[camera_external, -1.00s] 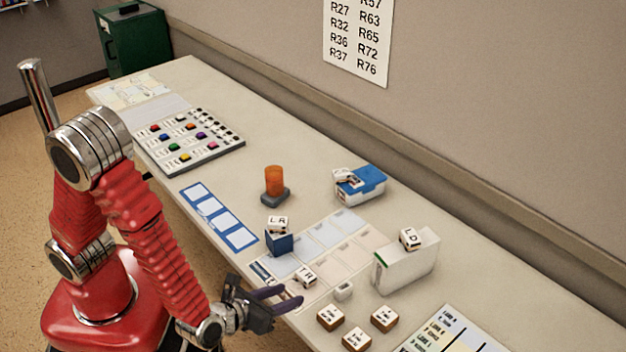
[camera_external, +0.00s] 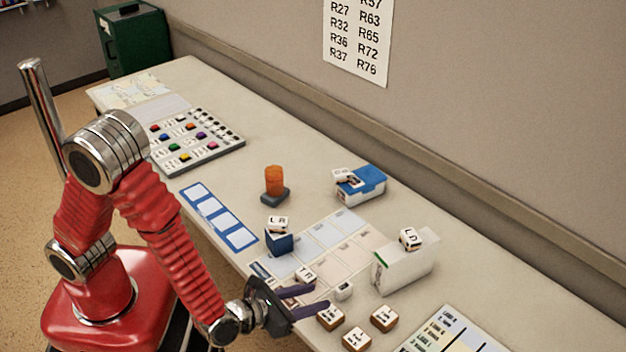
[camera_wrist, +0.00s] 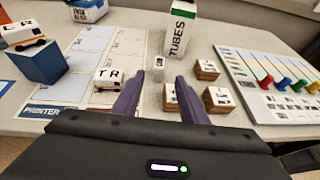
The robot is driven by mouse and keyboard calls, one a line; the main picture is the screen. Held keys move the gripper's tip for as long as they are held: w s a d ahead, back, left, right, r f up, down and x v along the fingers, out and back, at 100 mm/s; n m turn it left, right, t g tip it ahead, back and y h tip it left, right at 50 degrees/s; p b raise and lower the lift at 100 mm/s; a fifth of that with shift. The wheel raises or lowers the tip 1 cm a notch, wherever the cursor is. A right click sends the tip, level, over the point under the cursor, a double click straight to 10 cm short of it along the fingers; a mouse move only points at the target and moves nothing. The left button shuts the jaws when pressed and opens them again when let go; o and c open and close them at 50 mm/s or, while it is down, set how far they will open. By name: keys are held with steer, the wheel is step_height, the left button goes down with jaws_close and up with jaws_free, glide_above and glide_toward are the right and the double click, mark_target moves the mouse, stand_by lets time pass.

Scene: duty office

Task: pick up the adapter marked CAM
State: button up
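No marking reading CAM can be made out. Three brown-and-white blocks with tiny dark labels stand near the front of the desk: a left one (camera_external: 330,317), a right one (camera_external: 383,318) and a front one (camera_external: 356,340). In the wrist view they are the far block (camera_wrist: 206,69), the near left block (camera_wrist: 171,97) and the near right block (camera_wrist: 218,99). A small white piece (camera_external: 344,291) lies behind them. My gripper (camera_external: 312,300) is open and empty at the desk's front edge; its purple fingers (camera_wrist: 158,100) point toward the blocks and white piece.
A white block marked TR (camera_external: 306,275) lies left of my fingers. An LR block (camera_external: 278,224) tops a blue box; an LD block (camera_external: 410,239) tops the white TUBES box (camera_external: 405,266). An orange cylinder (camera_external: 274,181) and a blue-and-white box (camera_external: 361,187) stand farther back.

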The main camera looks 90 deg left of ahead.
mark_target(338, 286)
steer(key=shift+x, duration=2.65)
steer(key=shift+x, duration=2.6)
jaws_close()
